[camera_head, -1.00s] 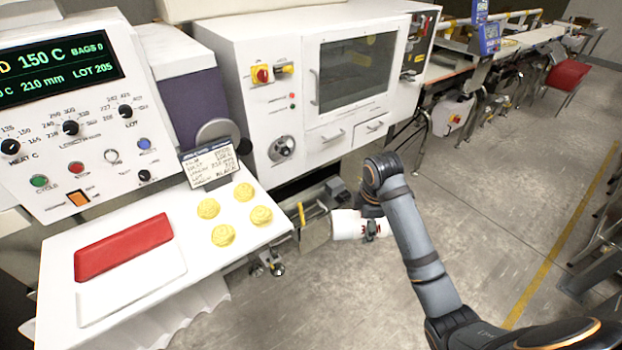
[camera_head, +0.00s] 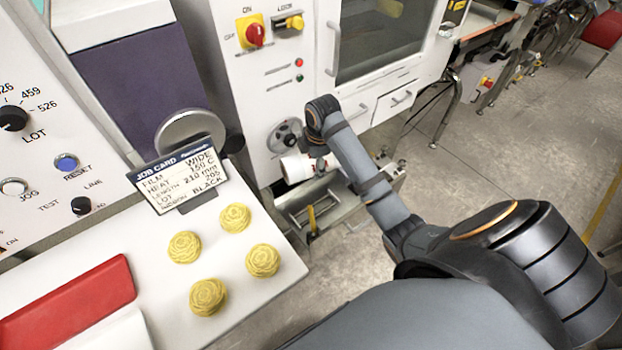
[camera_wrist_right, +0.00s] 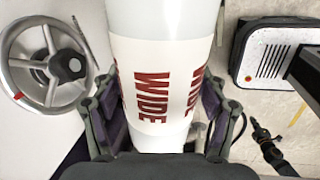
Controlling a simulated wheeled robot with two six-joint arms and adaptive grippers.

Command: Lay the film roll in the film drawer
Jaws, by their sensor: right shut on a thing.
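The film roll (camera_head: 297,168) is white. In the right wrist view the roll (camera_wrist_right: 150,45) carries a white label with red "WIDE" lettering. My right gripper (camera_head: 319,161) is shut on it; the fingers (camera_wrist_right: 158,120) flank the label in the right wrist view. The roll is held close to the white machine's front, just below the handwheel. An open metal drawer (camera_head: 288,199), seemingly the film drawer, sticks out low under the machine. The roll appears above its back part; the gap cannot be told. My left gripper is not in view.
The handwheel (camera_head: 284,136) is close to the roll and also shows in the right wrist view (camera_wrist_right: 47,66). A yellow-handled part (camera_head: 312,220) stands at the drawer. A white table (camera_head: 167,298) with several yellow pieces (camera_head: 263,260) and a job card (camera_head: 178,178) is on the left.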

